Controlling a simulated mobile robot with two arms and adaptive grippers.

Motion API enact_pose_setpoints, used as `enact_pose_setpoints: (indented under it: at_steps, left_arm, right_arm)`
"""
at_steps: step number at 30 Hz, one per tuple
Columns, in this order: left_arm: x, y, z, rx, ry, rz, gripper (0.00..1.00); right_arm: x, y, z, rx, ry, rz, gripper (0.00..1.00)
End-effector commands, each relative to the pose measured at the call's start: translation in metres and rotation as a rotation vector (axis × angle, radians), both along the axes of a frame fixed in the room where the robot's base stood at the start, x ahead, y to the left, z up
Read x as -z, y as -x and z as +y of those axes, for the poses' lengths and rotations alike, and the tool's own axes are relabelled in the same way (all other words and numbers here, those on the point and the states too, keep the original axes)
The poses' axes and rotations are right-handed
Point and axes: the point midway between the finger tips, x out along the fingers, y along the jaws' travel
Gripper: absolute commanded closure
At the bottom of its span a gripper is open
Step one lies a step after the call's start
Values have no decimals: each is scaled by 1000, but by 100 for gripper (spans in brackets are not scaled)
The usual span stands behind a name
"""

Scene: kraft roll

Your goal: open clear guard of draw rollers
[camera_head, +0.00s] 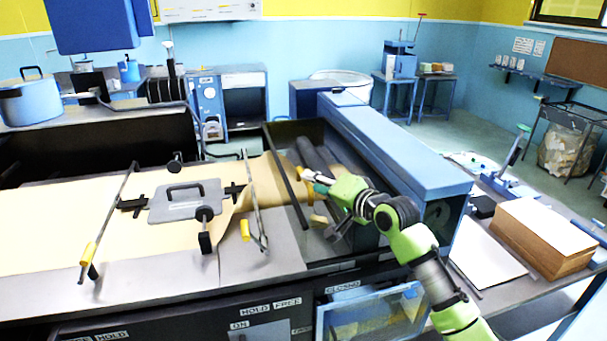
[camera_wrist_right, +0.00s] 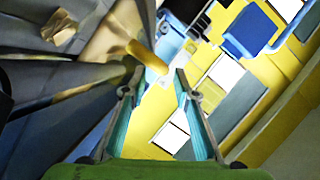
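The grey draw rollers (camera_head: 322,160) lie in the dark bay beside the long blue housing. I cannot make out the clear guard's panel itself; a dark bar (camera_head: 285,175) runs along the left side of the rollers. A yellow handle (camera_head: 306,180) sits near this bar. My right gripper (camera_head: 316,182) reaches in from the right, close to the handle. In the right wrist view the gripper (camera_wrist_right: 156,78) has its fingers apart, with the yellow handle (camera_wrist_right: 147,56) at or just beyond their tips. I cannot tell whether they touch. My left gripper is not in view.
Tan kraft paper (camera_head: 90,215) runs over the table to the rollers. A grey plate with a handle (camera_head: 185,202) and upright rods with yellow grips stand left. The blue housing (camera_head: 400,150) borders my right arm. A brown stack (camera_head: 540,235) sits on the right bench.

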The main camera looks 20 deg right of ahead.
Motion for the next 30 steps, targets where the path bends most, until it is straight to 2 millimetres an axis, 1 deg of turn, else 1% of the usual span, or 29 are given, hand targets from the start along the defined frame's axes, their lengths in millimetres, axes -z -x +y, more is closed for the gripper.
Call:
enact_pose_setpoints:
  at_steps: [1, 3, 7, 12, 17, 24, 25, 26, 27, 28, 30]
  left_arm:
    - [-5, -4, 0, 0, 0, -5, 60]
    - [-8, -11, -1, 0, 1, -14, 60]
    - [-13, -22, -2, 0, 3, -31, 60]
    - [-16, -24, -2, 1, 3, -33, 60]
    - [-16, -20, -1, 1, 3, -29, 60]
    - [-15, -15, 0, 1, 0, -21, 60]
    - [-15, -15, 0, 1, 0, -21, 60]
    - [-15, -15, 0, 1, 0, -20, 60]
    - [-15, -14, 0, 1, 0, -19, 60]
    - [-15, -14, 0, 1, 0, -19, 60]
    - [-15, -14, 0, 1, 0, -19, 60]
  right_arm:
    - [-1, -8, 3, 0, -2, 0, 72]
    - [1, -18, 6, 0, -2, 1, 72]
    - [5, -33, 12, 0, -1, 0, 72]
    - [9, -46, 17, 0, -1, 0, 72]
    - [12, -50, 18, 0, 0, 0, 72]
    - [12, -51, 18, -1, 0, -1, 72]
    - [12, -50, 18, -1, 0, -1, 75]
    - [12, -50, 18, -1, 0, -1, 83]
    - [12, -50, 18, -1, 0, -1, 93]
    - [12, -50, 18, 0, 0, 0, 100]
    - [12, -50, 18, 0, 0, 0, 100]
